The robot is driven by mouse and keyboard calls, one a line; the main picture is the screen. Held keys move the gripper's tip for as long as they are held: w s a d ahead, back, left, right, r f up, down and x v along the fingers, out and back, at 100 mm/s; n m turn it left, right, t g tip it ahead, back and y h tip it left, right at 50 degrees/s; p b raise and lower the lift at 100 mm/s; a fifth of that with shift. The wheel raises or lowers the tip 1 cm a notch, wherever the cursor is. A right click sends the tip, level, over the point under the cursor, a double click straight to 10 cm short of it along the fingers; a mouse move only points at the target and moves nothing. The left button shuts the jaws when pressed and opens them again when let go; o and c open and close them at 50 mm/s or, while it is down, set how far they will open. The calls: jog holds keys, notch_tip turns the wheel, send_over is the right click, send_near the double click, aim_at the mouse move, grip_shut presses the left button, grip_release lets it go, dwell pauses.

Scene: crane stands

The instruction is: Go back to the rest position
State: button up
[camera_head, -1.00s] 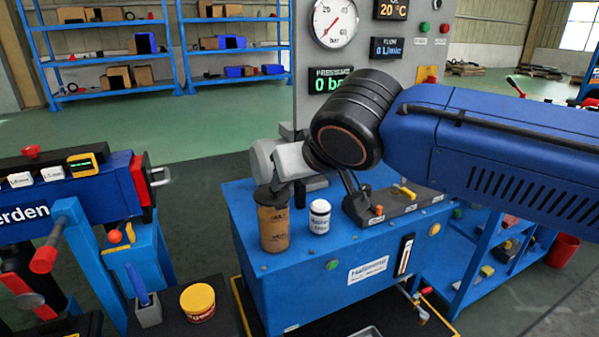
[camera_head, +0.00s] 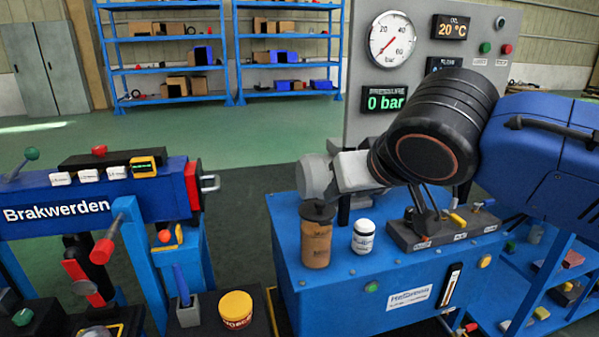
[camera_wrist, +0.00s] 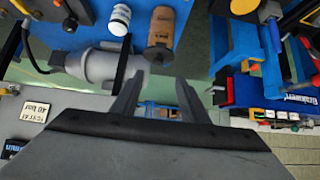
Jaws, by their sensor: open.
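My gripper (camera_wrist: 155,90) shows in the wrist view. Its two dark fingers stand well apart with nothing held between them. Beyond the fingers are a grey motor-like cylinder (camera_wrist: 105,66) and a brown canister (camera_wrist: 162,28), seen upside down. In the head view my blue and black arm reaches in from the right, above the blue hydraulic unit (camera_head: 345,300). I cannot clearly make out the fingers there.
On the hydraulic unit stand the brown canister (camera_head: 316,240), a white bottle (camera_head: 363,238) and a lever block (camera_head: 440,230). The gauge panel (camera_head: 365,130) rises behind. Green floor lies open behind.

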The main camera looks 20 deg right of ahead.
jog(key=s+d+f+g, duration=0.1)
jog(key=s+d+f, duration=0.1)
jog(key=f, duration=0.5)
jog(key=s+d+f+g, duration=0.2)
jog(key=f, duration=0.5)
jog(key=s+d+f+g, duration=0.1)
jog(key=s+d+f, duration=0.1)
jog(key=f, duration=0.5)
jog(key=shift+s+d+f+g, duration=0.25)
jog(key=shift+s+d+g, duration=0.15)
jog(key=shift+d, duration=0.2)
